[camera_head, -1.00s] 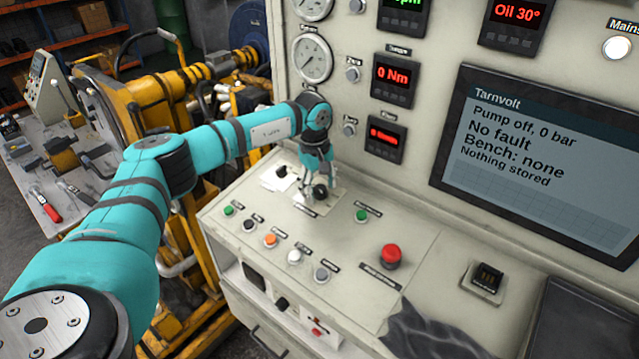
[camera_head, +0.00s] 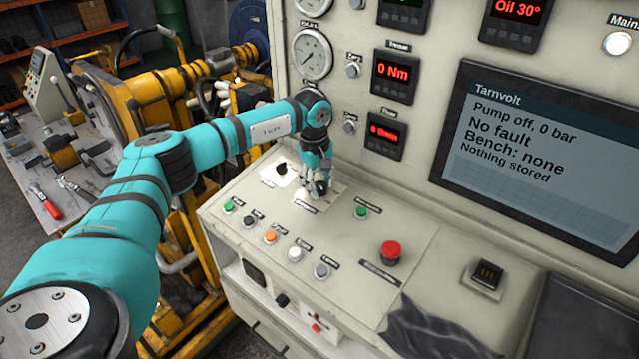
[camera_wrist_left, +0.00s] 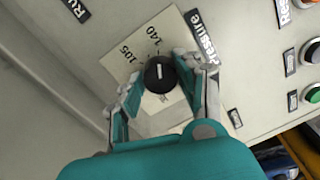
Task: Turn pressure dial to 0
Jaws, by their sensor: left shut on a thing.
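The pressure dial (camera_wrist_left: 160,76) is a round black knob with a white mark, on a pale scale plate (camera_wrist_left: 152,42) in the left wrist view. The numbers 105 and 140 show on the plate; the rest of the scale is hidden. The white mark points roughly up in that picture, close to the 140 side. My left gripper (camera_head: 318,187) reaches down onto the console in the head view and mostly hides the dial there. Its two fingers stand on either side of the knob and are shut on it. My right gripper is not in view.
Another black knob (camera_head: 281,169) sits just left of the gripper. Several push buttons, including a green one (camera_head: 361,213) and a large red one (camera_head: 392,252), lie in front and to the right. The screen (camera_head: 545,160) reads "Pump off, 0 bar". The vertical gauge panel stands close behind.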

